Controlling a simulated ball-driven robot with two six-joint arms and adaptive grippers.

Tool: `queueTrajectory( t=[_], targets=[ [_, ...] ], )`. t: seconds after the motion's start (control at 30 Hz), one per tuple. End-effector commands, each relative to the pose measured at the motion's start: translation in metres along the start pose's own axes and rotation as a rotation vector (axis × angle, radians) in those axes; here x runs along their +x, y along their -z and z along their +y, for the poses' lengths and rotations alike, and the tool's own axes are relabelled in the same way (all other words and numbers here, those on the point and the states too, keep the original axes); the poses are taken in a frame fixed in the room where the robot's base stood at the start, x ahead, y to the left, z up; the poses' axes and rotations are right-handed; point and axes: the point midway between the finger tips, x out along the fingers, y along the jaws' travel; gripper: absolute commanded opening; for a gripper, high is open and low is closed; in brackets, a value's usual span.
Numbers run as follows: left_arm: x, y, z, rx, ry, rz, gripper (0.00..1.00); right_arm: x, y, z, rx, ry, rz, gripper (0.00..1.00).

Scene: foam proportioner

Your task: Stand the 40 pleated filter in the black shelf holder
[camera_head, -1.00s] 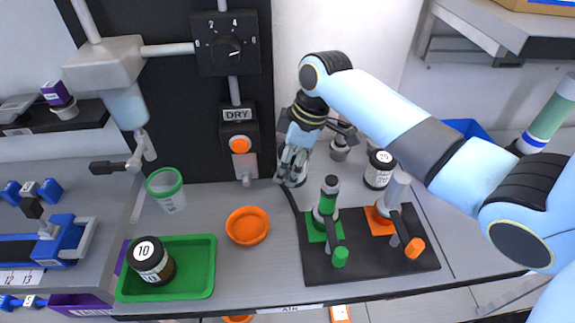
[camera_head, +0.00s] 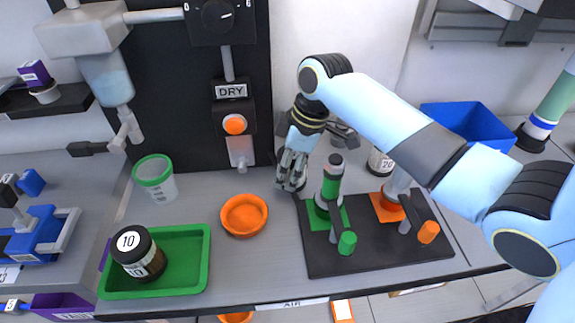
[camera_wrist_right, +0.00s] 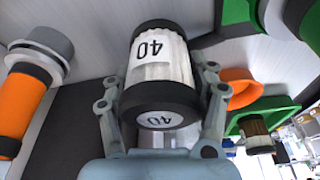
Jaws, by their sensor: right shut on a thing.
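The 40 pleated filter (camera_wrist_right: 160,65), a white cylinder with black end caps marked 40, sits between the fingers of my right gripper (camera_wrist_right: 160,100) in the right wrist view. My right gripper (camera_head: 291,178) is shut on it. In the head view the gripper hangs behind the green-handled valve, right of the orange bowl, and I cannot make out the filter there. A black shelf (camera_head: 75,97) is on the wall at the far left, with a purple box and a small pale cup on its left part. I cannot clearly tell a holder on it. My left gripper is not in view.
A green tray (camera_head: 203,262) holds the 10 filter (camera_head: 138,254). The orange bowl (camera_head: 244,215) and a green-rimmed cup (camera_head: 155,178) stand nearby. A black valve plate (camera_head: 375,258) lies right, with the 20 filter (camera_head: 381,163) behind. Bare counter surrounds the bowl.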

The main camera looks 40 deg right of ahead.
Motion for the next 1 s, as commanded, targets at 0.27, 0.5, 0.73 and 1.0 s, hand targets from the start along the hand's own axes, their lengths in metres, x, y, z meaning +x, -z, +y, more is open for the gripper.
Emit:
queueTrajectory(
  t=[0.27,0.5,0.73,1.0],
  targets=[
    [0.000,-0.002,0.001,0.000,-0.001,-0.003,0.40,0.001,0.000,0.000,0.000,0.000,0.000,0.83],
    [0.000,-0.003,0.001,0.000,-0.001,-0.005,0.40,-0.001,0.001,0.000,0.000,0.000,0.001,0.83],
    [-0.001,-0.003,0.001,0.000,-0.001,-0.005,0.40,-0.034,0.001,0.002,-0.002,-0.006,0.001,0.83],
    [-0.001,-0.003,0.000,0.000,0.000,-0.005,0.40,-0.094,0.001,0.002,-0.002,-0.005,0.000,0.83]
  ],
)
